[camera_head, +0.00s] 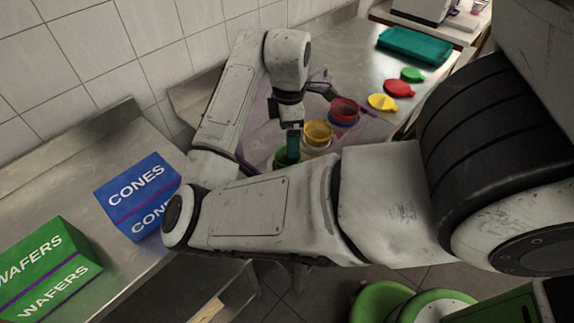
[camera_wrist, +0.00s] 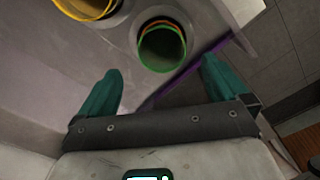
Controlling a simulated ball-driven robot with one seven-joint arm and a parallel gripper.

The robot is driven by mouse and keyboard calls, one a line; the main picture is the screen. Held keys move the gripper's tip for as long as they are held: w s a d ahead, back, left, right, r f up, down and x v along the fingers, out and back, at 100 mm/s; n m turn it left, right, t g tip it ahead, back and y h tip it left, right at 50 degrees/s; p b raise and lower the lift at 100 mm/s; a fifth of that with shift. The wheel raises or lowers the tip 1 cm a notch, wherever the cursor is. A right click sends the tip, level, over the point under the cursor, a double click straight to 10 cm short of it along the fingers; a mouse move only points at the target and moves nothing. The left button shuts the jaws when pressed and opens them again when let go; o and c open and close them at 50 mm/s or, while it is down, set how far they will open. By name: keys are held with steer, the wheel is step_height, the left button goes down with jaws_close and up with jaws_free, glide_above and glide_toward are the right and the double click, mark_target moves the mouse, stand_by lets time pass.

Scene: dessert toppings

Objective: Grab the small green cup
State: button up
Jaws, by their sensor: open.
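The small green cup (camera_head: 281,160) stands on the counter at the near end of a row of cups in the head view, partly hidden by my gripper and arm. In the wrist view the green-rimmed cup (camera_wrist: 160,50) shows its open mouth, with an orange-red band inside the rim. My gripper (camera_head: 293,157) points down at the cup in the head view. In the wrist view its two teal fingers (camera_wrist: 162,66) are spread wide, with the cup ahead of and between their tips. Nothing is held.
A yellow cup (camera_head: 318,131) and a red cup (camera_head: 343,110) stand beyond the green one. Green (camera_head: 411,75), red (camera_head: 397,88) and yellow (camera_head: 382,102) lids lie behind them, near a teal tray (camera_head: 415,45). Cones (camera_head: 138,195) and wafers (camera_head: 48,268) boxes are at left.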

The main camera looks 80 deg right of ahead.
steer(key=shift+w+a+f+b, duration=0.1)
steer(key=shift+f+b, duration=0.1)
steer(key=shift+f, duration=1.3)
steer(key=shift+a+f+b, duration=0.1)
steer(key=shift+f+b, duration=0.1)
steer(key=shift+f, duration=1.3)
steer(key=c, duration=1.3)
